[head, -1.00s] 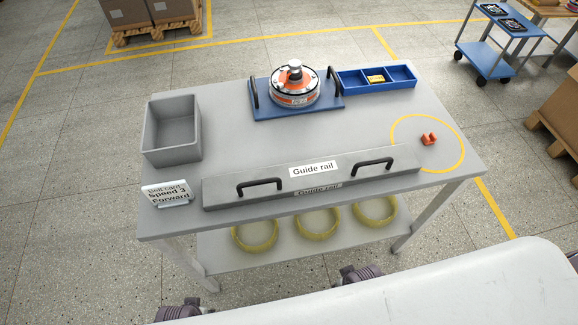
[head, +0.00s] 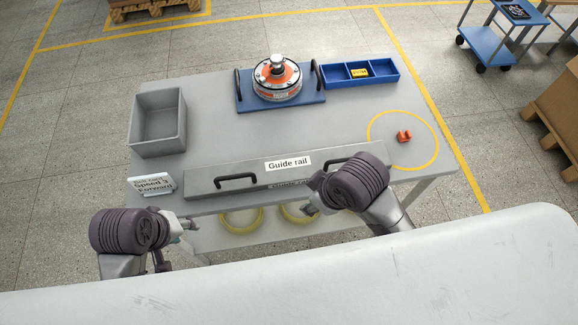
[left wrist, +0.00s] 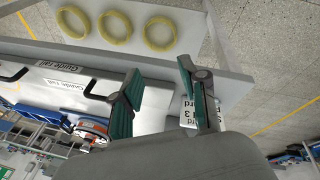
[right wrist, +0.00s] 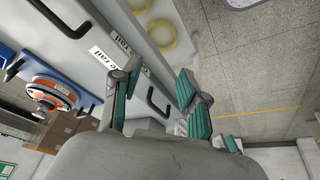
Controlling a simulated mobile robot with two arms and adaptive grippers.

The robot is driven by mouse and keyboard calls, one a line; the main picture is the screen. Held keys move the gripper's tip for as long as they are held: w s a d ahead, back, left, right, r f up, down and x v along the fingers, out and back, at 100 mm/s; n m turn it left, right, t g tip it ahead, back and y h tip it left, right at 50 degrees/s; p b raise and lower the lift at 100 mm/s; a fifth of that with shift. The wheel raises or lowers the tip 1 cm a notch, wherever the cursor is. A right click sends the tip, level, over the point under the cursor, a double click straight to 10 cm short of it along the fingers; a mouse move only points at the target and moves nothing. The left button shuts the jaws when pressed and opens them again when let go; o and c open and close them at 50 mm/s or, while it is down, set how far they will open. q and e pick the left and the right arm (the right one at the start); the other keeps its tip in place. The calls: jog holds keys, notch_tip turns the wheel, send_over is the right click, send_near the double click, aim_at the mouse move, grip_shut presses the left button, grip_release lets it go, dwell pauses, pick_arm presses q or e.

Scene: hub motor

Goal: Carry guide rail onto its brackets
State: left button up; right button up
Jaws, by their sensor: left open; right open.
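The guide rail (head: 262,180) is a long grey bar lying along the front of the grey table, with a label and two black handles. My left gripper (head: 186,228) is open and empty, in front of the table edge, left of and nearer than the left handle. My right gripper (head: 309,200) is open and empty, just in front of the rail. The rail also shows in the left wrist view (left wrist: 97,72) and the right wrist view (right wrist: 82,35). I cannot make out brackets.
A grey bin (head: 158,122) and a speed card (head: 152,185) stand at left. A motor (head: 277,78) on a blue plate and a blue tray (head: 360,72) are at the back. An orange part (head: 404,136) sits inside a yellow circle. Yellow rings (head: 241,221) lie on the lower shelf.

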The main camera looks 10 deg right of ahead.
pick_arm(q)
jog(key=w+n, duration=0.3)
jog(key=n+g+h, duration=0.1)
jog(key=n+h, duration=0.2)
jog(key=n, duration=0.7)
send_near(223, 178)
jog(key=w+v, duration=0.1)
jog(key=v, duration=0.2)
jog(key=shift+s+a, duration=0.15)
jog(key=shift+s, duration=0.35)
pick_arm(e)
jog(key=w+d+r+n+g+h, duration=0.1)
jog(key=w+d+r+n+h, duration=0.3)
jog(key=w+d+n+h, duration=0.2)
jog(key=w+d+n, duration=0.2)
jog(key=w+n, duration=0.1)
jog(key=w, duration=0.1)
jog(key=shift+w+h, duration=0.35)
jog(key=shift+h, duration=0.05)
pick_arm(q)
jog(key=shift+w, duration=0.1)
pick_arm(e)
jog(key=shift+d, duration=0.1)
pick_arm(q)
jog(key=x, duration=1.4)
pick_arm(e)
jog(key=x, duration=1.3)
jog(key=shift+w+d+f, duration=0.1)
jog(key=shift+d+f, duration=0.05)
jog(key=shift+f, duration=0.25)
